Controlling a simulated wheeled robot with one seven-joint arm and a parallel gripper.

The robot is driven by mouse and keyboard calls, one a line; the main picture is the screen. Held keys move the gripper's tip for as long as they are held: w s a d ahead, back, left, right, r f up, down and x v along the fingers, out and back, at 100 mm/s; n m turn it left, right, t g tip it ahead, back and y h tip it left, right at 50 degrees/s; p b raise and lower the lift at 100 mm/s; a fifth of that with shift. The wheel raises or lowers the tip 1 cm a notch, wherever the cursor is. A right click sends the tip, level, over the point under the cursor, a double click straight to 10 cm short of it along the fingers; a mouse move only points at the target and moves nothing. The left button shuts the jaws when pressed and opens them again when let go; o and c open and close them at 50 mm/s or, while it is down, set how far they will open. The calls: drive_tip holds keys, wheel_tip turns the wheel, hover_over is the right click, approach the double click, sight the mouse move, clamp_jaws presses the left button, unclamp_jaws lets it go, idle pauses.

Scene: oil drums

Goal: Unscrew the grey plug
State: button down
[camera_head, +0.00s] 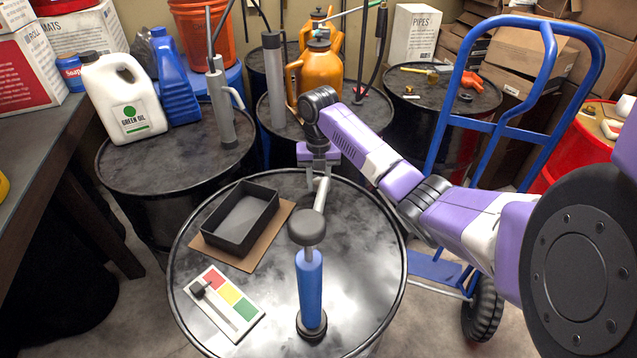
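My gripper (320,180), purple and dark grey, points down over the far edge of the black front drum (350,265). Its fingers straddle the upper end of a slim silver-grey bar or spout (321,194), but I cannot see whether they touch it. A blue hand pump (310,285) stands upright on the drum nearer to me, with a round dark grey knob (307,229) on top and a black collar at its foot. I cannot make out a separate grey plug; the pump and gripper hide part of the drum top.
A black tray (240,217) on brown cardboard and a coloured card (215,303) with a grey tool lie on the drum's left side. Its right side is bare. More drums stand behind, with bottles, a second pump (220,105) and an orange can. A blue hand truck (490,75) stands right.

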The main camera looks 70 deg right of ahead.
drive_tip(key=n, duration=0.3)
drive_tip(key=shift+f+b, duration=0.1)
drive_tip(key=shift+b, duration=0.3)
drive_tip(key=n, duration=0.3)
drive_tip(key=shift+b, duration=0.35)
drive_tip(key=c, duration=1)
unclamp_jaws()
drive_tip(key=shift+o, duration=0.2)
